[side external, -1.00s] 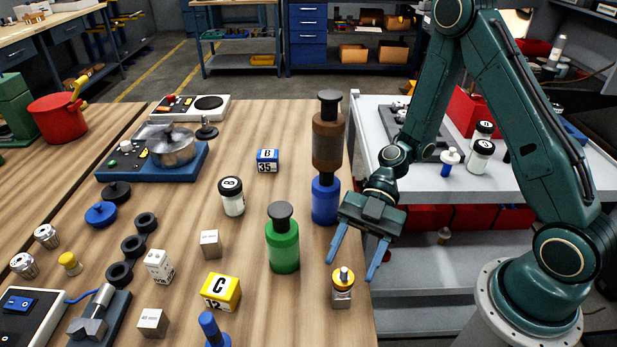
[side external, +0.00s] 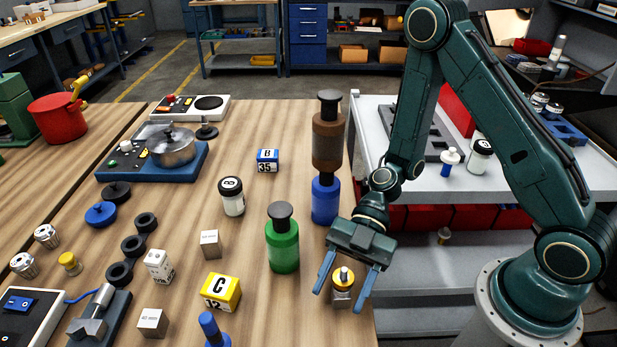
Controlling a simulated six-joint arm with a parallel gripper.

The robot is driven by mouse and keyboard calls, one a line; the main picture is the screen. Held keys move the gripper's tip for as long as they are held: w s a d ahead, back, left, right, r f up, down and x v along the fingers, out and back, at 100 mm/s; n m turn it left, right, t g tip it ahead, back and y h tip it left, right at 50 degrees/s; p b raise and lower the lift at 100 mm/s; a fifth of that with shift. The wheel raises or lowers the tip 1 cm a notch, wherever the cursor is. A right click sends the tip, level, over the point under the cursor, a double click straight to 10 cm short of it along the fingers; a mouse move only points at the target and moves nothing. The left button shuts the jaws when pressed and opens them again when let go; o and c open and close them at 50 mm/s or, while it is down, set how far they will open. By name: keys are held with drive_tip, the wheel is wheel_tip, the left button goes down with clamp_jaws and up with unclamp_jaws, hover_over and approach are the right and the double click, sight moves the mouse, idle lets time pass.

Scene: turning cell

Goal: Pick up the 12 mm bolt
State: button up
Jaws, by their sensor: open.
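My gripper (side external: 338,302) is open, with its two blue fingers pointing down near the table's right edge. Between the fingers in the picture stands a small piece with a yellow ring and a silver tip (side external: 343,275) on a grey metal block (side external: 341,298). It looks like a bolt, but I cannot read a size on it. The fingers appear on its left and right sides; I cannot tell whether they touch it.
A green bottle (side external: 283,246) stands close to the left of my gripper. A white cube (side external: 152,322) and a blue peg (side external: 211,328) are at the front. The wooden table (side external: 290,320) is bare left of the metal block.

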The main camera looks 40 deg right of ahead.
drive_tip(key=shift+c, duration=0.4)
clamp_jaws()
drive_tip(key=shift+r, duration=0.1)
wheel_tip(320, 180, up, 20)
idle(1.2)
idle(0.5)
